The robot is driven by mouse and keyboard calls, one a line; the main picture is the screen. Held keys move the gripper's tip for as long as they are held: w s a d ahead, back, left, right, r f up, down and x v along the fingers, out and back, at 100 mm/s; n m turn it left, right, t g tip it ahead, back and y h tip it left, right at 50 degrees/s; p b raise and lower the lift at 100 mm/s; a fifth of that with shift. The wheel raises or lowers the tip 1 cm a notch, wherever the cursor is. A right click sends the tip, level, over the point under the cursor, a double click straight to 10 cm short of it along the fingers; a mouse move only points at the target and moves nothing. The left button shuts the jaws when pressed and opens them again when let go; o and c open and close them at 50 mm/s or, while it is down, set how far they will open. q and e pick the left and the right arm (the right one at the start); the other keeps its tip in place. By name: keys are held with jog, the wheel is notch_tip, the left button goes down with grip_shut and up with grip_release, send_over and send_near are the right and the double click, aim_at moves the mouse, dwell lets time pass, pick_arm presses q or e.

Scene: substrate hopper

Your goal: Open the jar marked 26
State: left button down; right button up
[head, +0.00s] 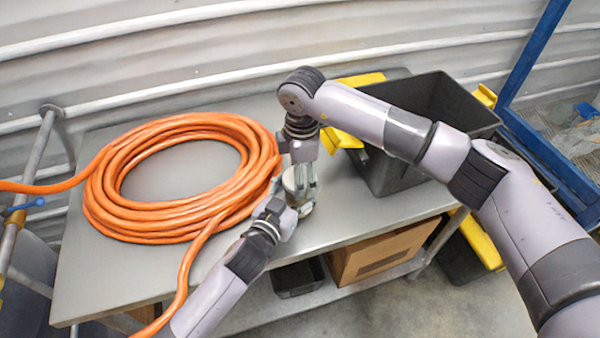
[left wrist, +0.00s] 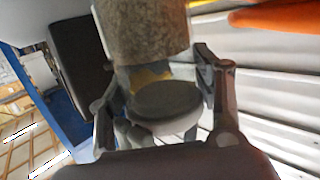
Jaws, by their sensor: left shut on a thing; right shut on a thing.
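A small pale jar (head: 290,181) stands upright near the front edge of the grey table (head: 240,262), mostly hidden by my grippers in the head view. Its marking cannot be read. My right gripper (head: 302,184) points down from above and is shut on the upper part of the jar. My left gripper (head: 295,204) reaches in from the front and is shut on the jar's side. In the left wrist view my left gripper's fingers (left wrist: 163,70) stand either side of a mottled grey-brown cylinder (left wrist: 145,32) and a dark round piece with a pale rim.
A large coil of orange hose (head: 105,205) lies left of the jar. A black bin (head: 385,175) with yellow parts stands at the right. A cardboard box (head: 375,253) and a small black tray (head: 298,277) sit on the lower shelf. A blue frame (head: 530,55) stands far right.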

pick_arm(q)
jog(key=shift+f, duration=0.1)
pick_arm(e)
jog(key=shift+s+a, duration=0.25)
jog(key=shift+s, duration=0.05)
jog(key=o, duration=1.3)
jog(key=shift+w+d, duration=0.1)
jog(key=shift+d+r, duration=0.1)
jog(key=shift+r, duration=2.2)
jog(key=shift+c, duration=0.5)
notch_tip(320, 180, up, 2)
jog(key=shift+w+r+n, duration=0.15)
jog(key=shift+r+n, duration=0.1)
jog(key=shift+n, duration=0.15)
jog(key=shift+d+r, duration=0.15)
jog(key=shift+r, duration=0.1)
jog(key=shift+f, duration=3.8)
